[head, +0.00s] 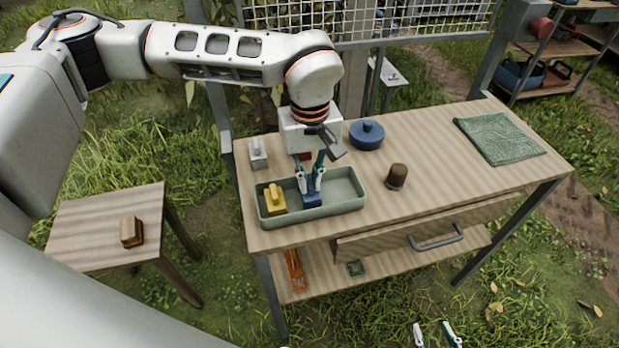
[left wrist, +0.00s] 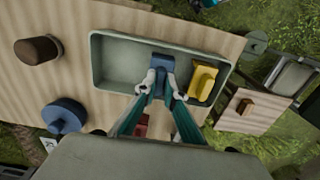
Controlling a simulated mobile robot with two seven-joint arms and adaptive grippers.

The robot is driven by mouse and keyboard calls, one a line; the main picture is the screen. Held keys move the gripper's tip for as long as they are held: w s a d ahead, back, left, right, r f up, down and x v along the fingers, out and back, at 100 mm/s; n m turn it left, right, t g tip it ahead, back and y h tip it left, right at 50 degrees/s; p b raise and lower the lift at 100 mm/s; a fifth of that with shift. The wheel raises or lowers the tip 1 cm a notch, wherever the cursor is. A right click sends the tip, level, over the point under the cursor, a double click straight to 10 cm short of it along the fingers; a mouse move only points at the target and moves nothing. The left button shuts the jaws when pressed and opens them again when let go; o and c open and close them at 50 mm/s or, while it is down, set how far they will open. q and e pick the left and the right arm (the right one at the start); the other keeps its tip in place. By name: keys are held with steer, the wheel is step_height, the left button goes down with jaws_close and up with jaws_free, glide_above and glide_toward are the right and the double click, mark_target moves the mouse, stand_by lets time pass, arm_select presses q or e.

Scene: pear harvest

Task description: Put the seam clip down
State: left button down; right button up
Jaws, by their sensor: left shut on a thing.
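My left gripper (head: 311,190) reaches down over the grey-green tray (head: 346,207) and is shut on a blue block-like piece, which I take as the seam clip (head: 312,201). In the left wrist view the seam clip (left wrist: 163,62) sits between the fingertips (left wrist: 160,88), inside the tray's outline. I cannot tell whether it touches the tray floor. A yellow piece with a raised grip (head: 274,199) lies in the tray at its left end, beside the seam clip. My right gripper (head: 436,336) shows at the bottom edge, fingers apart and empty.
On the workbench (head: 430,160) stand a grey handled piece (head: 258,153), a blue lidded pot (head: 367,135), a brown cylinder (head: 397,176) and a folded green cloth (head: 499,138). The tray's right part is clear. A small side table (head: 90,225) holds a brown block (head: 132,232).

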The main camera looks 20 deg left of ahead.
mark_target(310, 183)
arm_select(q)
steer(key=shift+f, duration=0.15)
steer(key=c, duration=2.1)
jaws_free()
steer(key=shift+r, duration=0.3)
step_height(310, 183, up, 12)
steer(key=shift+f, duration=0.15)
